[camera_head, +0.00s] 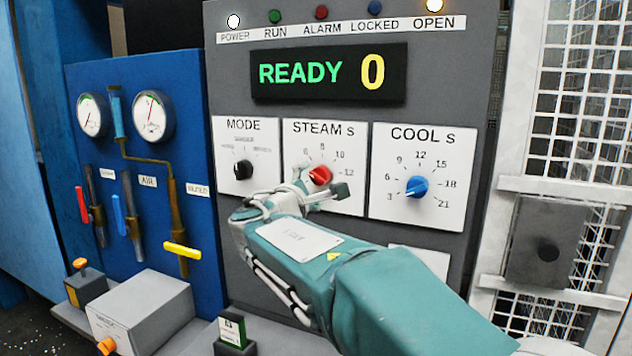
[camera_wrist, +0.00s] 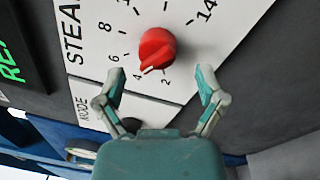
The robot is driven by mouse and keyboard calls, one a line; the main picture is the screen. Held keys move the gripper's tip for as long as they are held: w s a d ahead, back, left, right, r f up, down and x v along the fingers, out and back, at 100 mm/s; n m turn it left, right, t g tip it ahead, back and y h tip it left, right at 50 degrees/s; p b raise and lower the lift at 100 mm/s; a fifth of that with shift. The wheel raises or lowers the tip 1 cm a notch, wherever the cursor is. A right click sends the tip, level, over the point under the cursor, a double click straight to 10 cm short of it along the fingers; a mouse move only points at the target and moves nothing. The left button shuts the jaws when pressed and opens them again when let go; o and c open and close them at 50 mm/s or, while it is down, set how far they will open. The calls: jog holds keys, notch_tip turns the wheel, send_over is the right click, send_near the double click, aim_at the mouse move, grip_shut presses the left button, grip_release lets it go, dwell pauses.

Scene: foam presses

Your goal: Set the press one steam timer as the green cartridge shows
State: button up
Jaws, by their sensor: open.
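The red steam knob (camera_head: 320,175) sits on the white STEAM S dial plate (camera_head: 349,144) on the grey press panel. In the wrist view the red knob (camera_wrist: 157,47) has its white pointer mark towards the 4. My gripper (camera_head: 322,186) is open in front of the knob; in the wrist view its two fingertips (camera_wrist: 162,80) are apart, just below the knob and not closed on it. The green cartridge (camera_head: 249,347), with a white label (camera_head: 232,329), stands at the lower middle in the head view. Its label is too small to read.
The display (camera_head: 330,72) reads READY 0; the POWER and OPEN lamps are lit. The MODE knob (camera_head: 243,169) is left of the steam dial and the blue COOL knob (camera_head: 416,187) right. A blue valve panel (camera_head: 150,190) and wire-mesh guard (camera_head: 590,90) flank the panel.

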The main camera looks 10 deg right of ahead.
jog(key=v, duration=0.9)
jog(key=shift+s+a, duration=0.1)
jog(key=shift+s, duration=0.1)
